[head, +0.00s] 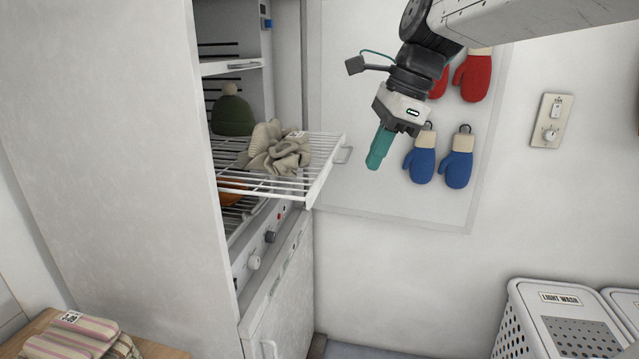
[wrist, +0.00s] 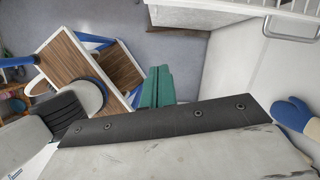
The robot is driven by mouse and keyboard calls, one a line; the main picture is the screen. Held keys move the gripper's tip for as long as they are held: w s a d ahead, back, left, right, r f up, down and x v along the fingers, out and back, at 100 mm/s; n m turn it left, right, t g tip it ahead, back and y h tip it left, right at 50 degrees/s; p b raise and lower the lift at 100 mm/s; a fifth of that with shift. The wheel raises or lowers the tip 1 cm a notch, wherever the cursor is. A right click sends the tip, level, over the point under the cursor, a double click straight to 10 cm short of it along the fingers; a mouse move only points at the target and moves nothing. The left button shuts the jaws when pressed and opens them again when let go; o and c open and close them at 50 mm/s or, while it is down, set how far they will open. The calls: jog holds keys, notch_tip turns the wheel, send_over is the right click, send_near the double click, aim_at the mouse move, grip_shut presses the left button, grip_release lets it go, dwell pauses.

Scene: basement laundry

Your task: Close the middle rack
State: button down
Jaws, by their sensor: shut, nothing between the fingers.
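The middle rack (head: 318,172) is a white wire shelf pulled far out of the tall white drying cabinet. A crumpled beige cloth (head: 280,148) lies on it, and a small handle (head: 343,155) is on its front edge. A white wire rack edge with a handle (wrist: 290,30) also shows at the top right in the wrist view. My gripper (head: 378,150) has teal fingers, pressed together and empty. It points down, right of the rack's front edge and apart from it in the picture. The fingers also show in the wrist view (wrist: 156,88).
An upper rack (head: 230,67), a green knit hat (head: 232,116) and an orange item (head: 230,188) are inside the cabinet. Red mitts (head: 473,78) and blue mitts (head: 457,168) hang on the wall behind my gripper. A white laundry basket (head: 560,320) stands lower right.

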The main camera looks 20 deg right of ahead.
jog(key=w+a+f+m, duration=0.3)
jog(key=w+a+f, duration=0.2)
jog(key=w+f, duration=0.2)
jog(key=shift+w+f+y, duration=0.2)
jog(key=shift+f+y, duration=0.1)
jog(key=shift+f, duration=0.1)
dwell(0.5)
